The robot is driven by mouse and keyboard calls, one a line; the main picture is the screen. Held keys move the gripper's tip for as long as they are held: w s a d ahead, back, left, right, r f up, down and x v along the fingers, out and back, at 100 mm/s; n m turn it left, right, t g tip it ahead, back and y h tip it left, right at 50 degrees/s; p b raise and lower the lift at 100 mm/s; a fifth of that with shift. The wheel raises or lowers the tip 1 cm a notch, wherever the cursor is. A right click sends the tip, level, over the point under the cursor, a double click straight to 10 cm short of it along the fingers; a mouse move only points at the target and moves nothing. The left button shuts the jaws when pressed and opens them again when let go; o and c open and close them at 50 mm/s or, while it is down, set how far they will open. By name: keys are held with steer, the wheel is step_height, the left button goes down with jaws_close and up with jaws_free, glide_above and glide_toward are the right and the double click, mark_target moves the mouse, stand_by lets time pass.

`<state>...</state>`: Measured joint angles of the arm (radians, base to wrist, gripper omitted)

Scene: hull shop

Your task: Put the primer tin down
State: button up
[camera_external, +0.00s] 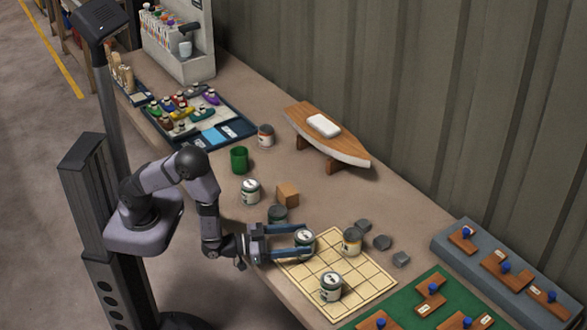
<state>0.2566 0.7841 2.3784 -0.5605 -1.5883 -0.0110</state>
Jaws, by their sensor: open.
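My gripper (291,241) reaches in from the left, low over the near-left part of a cream gridded mat (337,258). Its jaws are open around a tin with a pale lid and a dark green band (304,238), one finger on either side. The tin appears to rest upright at the mat's left edge; I cannot tell whether a finger touches it. A tin with an orange-brown band (351,241) stands on the mat's far side. A white-labelled tin (331,287) stands nearer the front. Which tin is the primer I cannot tell.
Off the mat stand a teal-topped tin (278,215), a wooden block (288,194), another tin (250,191) and a green cup (239,160). Grey stones (382,242) lie right of the mat. A green board (437,300) with blue-knobbed pieces is at front right. A boat model (327,136) stands behind.

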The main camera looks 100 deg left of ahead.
steer(key=v, duration=0.6)
steer(key=shift+o, duration=0.4)
steer(key=shift+s+d+f, duration=0.2)
steer(key=shift+s, duration=0.5)
steer(key=shift+w, duration=0.1)
